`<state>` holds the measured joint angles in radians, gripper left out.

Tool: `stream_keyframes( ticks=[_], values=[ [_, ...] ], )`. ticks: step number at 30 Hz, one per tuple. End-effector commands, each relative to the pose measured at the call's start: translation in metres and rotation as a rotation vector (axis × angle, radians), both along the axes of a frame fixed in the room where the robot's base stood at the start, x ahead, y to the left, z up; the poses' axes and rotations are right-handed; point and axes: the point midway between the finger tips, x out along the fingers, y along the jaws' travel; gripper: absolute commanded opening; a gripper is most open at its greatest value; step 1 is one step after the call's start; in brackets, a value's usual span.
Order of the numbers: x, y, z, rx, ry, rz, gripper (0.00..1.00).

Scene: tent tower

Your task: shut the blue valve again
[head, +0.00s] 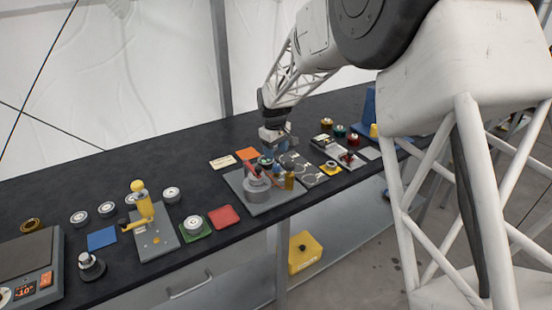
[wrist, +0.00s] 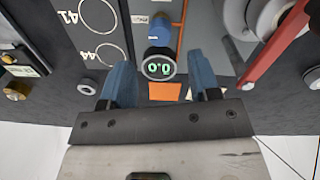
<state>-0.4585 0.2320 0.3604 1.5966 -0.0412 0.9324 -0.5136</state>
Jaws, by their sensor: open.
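A blue knob or cylinder (wrist: 160,30), which looks like the blue valve, shows at the top middle of the wrist view. Below it is a round gauge (wrist: 158,68) with green digits that look like 0.0. My gripper (wrist: 161,82) is open, its two blue fingers apart on either side of the gauge, with nothing seen held. In the head view my gripper (head: 277,148) is above the back of a grey plate (head: 256,207) that carries a grey cylinder (head: 256,190) and a red lever. I cannot tell how far the valve is turned.
A red lever (wrist: 272,50) and pale round parts stand at the right of the wrist view. A dark board with numbered circles (wrist: 98,15) is at its left. An orange card (head: 248,153) lies behind the plate. Several pucks and a yellow-handled stand (head: 142,205) are further left.

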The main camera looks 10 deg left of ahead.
Motion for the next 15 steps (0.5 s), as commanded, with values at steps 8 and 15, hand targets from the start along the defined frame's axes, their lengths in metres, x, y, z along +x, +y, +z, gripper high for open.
stream_keyframes(
  ticks=[8, 15],
  values=[
    [-0.001, 0.0, 0.016, 0.0, 0.001, 0.0, 0.56],
    [-0.001, 0.0, 0.017, 0.0, 0.001, 0.0, 0.56]
  ],
)
